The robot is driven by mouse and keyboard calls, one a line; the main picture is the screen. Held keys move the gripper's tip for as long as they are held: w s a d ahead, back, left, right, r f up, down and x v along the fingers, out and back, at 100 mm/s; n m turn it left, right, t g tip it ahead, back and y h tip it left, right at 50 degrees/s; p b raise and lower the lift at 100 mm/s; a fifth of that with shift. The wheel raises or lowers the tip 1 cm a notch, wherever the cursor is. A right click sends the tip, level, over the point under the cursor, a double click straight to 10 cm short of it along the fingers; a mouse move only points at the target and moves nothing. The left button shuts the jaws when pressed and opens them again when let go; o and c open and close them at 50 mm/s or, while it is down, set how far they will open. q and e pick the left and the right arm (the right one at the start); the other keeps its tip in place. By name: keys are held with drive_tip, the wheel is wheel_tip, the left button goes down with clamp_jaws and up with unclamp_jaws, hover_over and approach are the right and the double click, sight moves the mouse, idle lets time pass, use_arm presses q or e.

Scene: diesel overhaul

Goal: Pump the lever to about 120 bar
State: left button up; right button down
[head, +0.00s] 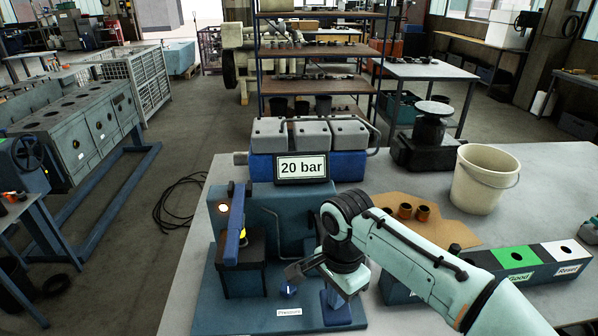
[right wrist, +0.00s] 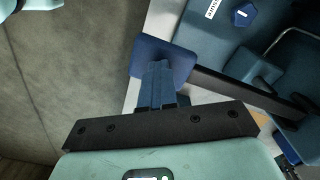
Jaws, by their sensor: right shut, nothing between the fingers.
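The pressure display (head: 301,168) reads 20 bar at the back of the blue test bench (head: 283,222). My right gripper (head: 340,308) is shut and empty, pointing down beside the bar at the bench's near edge. Its blue fingers show in the right wrist view (right wrist: 162,68). Whether they touch the bar I cannot tell.
A blue knob (head: 289,287) sits above the Pressure label (head: 289,311). An upright blue bar (head: 235,225) stands at the bench's left by a small lamp. A white bucket (head: 483,178) and a sorting box (head: 515,258) stand to the right. Floor lies left of the table.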

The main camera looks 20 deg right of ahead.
drive_tip(key=shift+w+d+f+b, duration=0.15)
drive_tip(key=shift+f+b, duration=1.05)
drive_tip(key=shift+f, duration=1.2)
drive_tip(key=r+p, duration=0.4)
drive_tip(key=r, duration=0.1)
drive_tip(key=r+p, duration=0.1)
drive_tip(key=r, duration=0.2)
drive_tip(key=shift+s+r+p, duration=0.2)
drive_tip(key=shift+s+p, duration=0.1)
drive_tip(key=shift+p, duration=0.1)
use_arm(q)
drive_tip(key=w+r, duration=0.1)
drive_tip(key=r, duration=0.1)
drive_tip(key=w+r, duration=0.1)
drive_tip(key=shift+w+r, duration=0.2)
drive_tip(key=shift+r, duration=0.15)
use_arm(e)
drive_tip(key=shift+a+f, duration=0.1)
drive_tip(key=shift+a, duration=0.1)
drive_tip(key=shift+s, duration=0.1)
drive_tip(key=shift+r, duration=0.25)
use_arm(q)
drive_tip(key=shift+t, duration=0.3)
drive_tip(key=w+r+p, duration=0.2)
drive_tip(key=w+r, duration=0.1)
drive_tip(key=shift+r, duration=0.25)
use_arm(e)
wheel_tip(320, 180, up, 4)
drive_tip(key=shift+f, duration=0.25)
